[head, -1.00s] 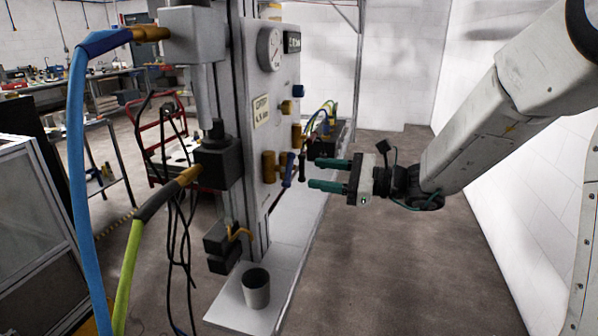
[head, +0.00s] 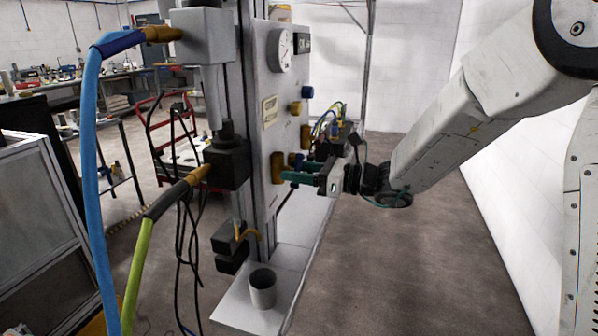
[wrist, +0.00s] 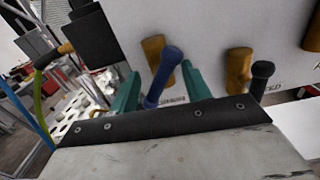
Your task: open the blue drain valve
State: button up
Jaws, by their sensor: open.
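The blue drain valve has a blue lever handle (wrist: 163,78) on a brass body (wrist: 152,50), mounted on the pale panel. In the wrist view the handle slants down and lies between my gripper's two green fingers, with a gap to the right finger. My gripper (head: 293,169) is open at the panel's lower part in the head view and holds nothing. In the head view the brass body (head: 277,168) shows just left of the fingertips, and the fingers mostly hide the handle. Contact with the left finger cannot be told.
A second brass valve with a black handle (wrist: 262,76) sits close right of the blue one. The panel also carries a gauge (head: 281,50), a label (head: 269,112) and a blue knob (head: 307,92). A grey cup (head: 262,288) stands on the base plate below.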

grip_shut()
jog(key=shift+n, duration=0.3)
jog(key=n, duration=0.4)
jog(key=c, duration=0.9)
grip_release()
jog(key=shift+n, duration=1.3)
